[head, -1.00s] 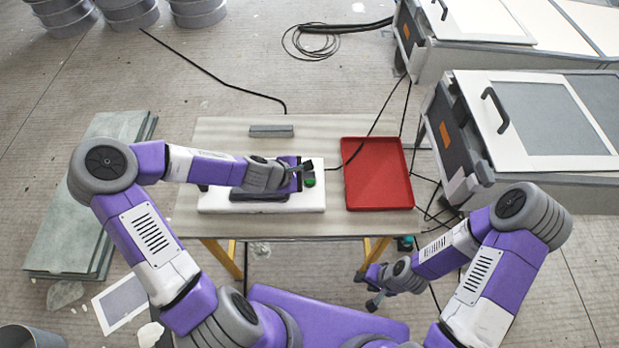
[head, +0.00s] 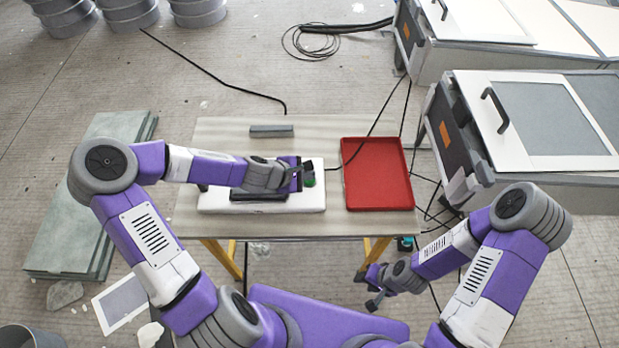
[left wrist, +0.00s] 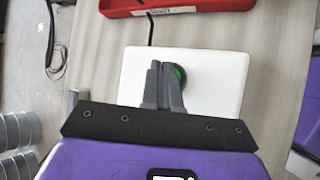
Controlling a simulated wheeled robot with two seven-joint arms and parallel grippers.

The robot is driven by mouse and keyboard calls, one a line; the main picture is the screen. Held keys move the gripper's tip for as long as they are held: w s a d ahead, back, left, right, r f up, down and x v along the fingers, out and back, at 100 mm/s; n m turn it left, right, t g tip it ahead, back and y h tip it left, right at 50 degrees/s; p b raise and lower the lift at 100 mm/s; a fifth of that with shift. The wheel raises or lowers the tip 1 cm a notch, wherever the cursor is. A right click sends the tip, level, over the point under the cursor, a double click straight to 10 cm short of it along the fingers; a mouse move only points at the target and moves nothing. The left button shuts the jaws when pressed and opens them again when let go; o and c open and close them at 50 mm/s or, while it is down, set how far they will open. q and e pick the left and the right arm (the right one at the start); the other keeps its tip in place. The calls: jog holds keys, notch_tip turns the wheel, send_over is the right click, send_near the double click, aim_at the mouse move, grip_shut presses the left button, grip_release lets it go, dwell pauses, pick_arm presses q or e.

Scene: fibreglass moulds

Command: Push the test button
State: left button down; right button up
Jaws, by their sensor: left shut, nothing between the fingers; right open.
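A green test button (head: 309,181) sits on a white block (head: 313,203) on the table. The button also shows in the left wrist view (left wrist: 179,73), partly hidden behind my fingers, on the white block (left wrist: 216,98). My left gripper (head: 303,168) is shut and empty, with its fingertips right over or beside the button; I cannot tell whether they touch it. The left wrist view shows the shut fingers (left wrist: 161,66) just left of the green. My right gripper (head: 372,293) is open and empty, low in front of the table's front edge.
A red tray (head: 378,204) lies on the table (head: 240,127) right of the block. A grey bar (head: 271,131) lies near the back edge. A black cable runs from the block past the tray. Grey machines (head: 530,120) stand at the right.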

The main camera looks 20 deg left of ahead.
pick_arm(q)
jog(key=shift+f, duration=0.15)
jog(key=shift+f+b, duration=0.35)
jog(key=shift+b, duration=0.15)
jog(key=shift+r, duration=0.1)
jog(key=shift+r+p, duration=0.35)
jog(key=shift+p, duration=0.05)
dwell(0.3)
notch_tip(320, 180, up, 6)
jog(key=p, duration=0.5)
jog(key=shift+r, duration=0.1)
